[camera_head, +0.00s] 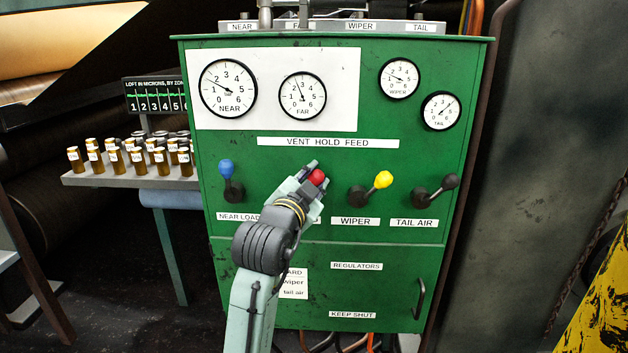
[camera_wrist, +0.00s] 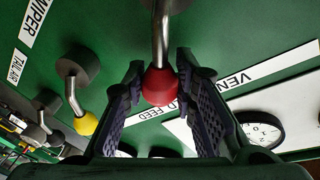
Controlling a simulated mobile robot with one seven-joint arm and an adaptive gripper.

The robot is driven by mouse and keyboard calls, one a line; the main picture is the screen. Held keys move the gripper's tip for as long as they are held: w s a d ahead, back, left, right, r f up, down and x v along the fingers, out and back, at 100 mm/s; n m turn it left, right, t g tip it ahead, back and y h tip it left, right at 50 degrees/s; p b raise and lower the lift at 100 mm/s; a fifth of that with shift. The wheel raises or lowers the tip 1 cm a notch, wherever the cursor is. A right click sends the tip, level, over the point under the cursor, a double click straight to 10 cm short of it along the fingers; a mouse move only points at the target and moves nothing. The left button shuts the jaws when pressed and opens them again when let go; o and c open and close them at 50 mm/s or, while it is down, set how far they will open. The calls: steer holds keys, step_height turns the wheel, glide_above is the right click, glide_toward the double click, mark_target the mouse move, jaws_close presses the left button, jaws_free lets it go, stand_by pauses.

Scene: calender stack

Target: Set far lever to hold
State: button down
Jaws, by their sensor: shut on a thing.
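The far lever's red knob (camera_head: 318,176) is on the green panel (camera_head: 300,222), between the blue-knobbed lever (camera_head: 226,169) and the yellow-knobbed lever (camera_head: 383,180). My gripper (camera_head: 314,178) is shut on the red knob, with one finger on each side. In the wrist view the red knob (camera_wrist: 160,88) sits between the dark ridged fingers (camera_wrist: 158,75), and its metal stem runs to the pivot. My gripper hides the lever's pivot and its label in the head view. The strip reading VENT HOLD FEED (camera_head: 328,142) is above the levers. The FAR gauge (camera_head: 302,95) needle points up and slightly left.
The black-knobbed tail air lever (camera_head: 450,182) is at the right, leaning up-right like the yellow one. A shelf of amber bottles (camera_head: 130,178) stands left of the panel. A door handle (camera_head: 419,300) sticks out at lower right.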

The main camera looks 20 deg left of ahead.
steer(key=shift+a+n, duration=0.1)
steer(key=shift+n, duration=0.2)
steer(key=n, duration=0.1)
steer(key=a+n, duration=0.1)
steer(key=r+n+t, duration=0.1)
steer(key=shift+s+a, duration=0.25)
steer(key=shift+a, duration=0.05)
steer(key=shift+s+a+r+n+t+y+p, duration=0.2)
steer(key=shift+a+n+y, duration=0.3)
steer(key=shift+n, duration=0.7)
steer(key=shift+s+a+r+n+t+y+p, duration=0.1)
steer(key=shift+s+a+n+t+y, duration=0.1)
steer(key=shift+a+n, duration=0.75)
steer(key=shift+d+n, duration=0.2)
steer(key=shift+n, duration=0.15)
steer(key=c, duration=1.3)
jaws_free()
steer(key=s+d+f, duration=0.1)
steer(key=s+f, duration=0.1)
steer(key=s, duration=0.9)
steer(key=shift+s, duration=0.4)
